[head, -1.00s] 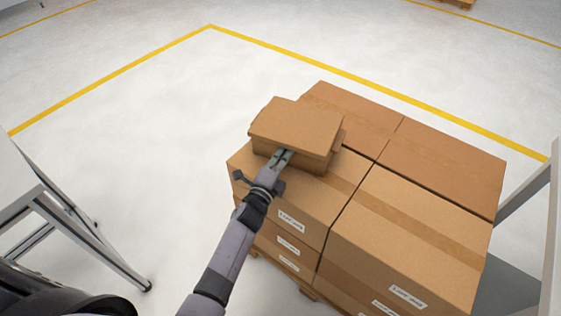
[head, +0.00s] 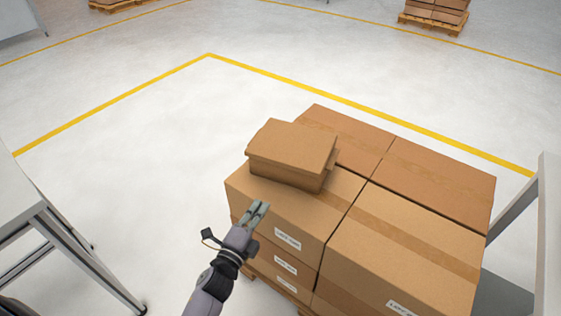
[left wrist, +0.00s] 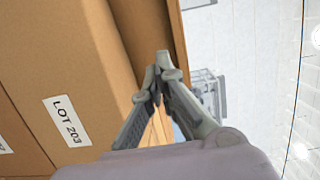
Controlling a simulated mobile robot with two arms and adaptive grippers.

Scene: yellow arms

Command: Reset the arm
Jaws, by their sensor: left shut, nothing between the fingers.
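My left gripper (head: 258,212) is in front of the near left carton of the stack in the head view. It is shut with nothing between its fingers. In the left wrist view its fingertips (left wrist: 163,65) meet close to a carton (left wrist: 60,60) with a "LOT 203" label. A small cardboard box (head: 292,153) with a slightly overhanging lid sits on top of the stack, beyond the fingertips and apart from them. My right gripper is in neither view.
Large taped cartons (head: 410,245) are stacked on a pallet. A grey table (head: 25,215) stands at the left and a grey frame (head: 545,225) at the right. Another loaded pallet (head: 435,15) stands far back.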

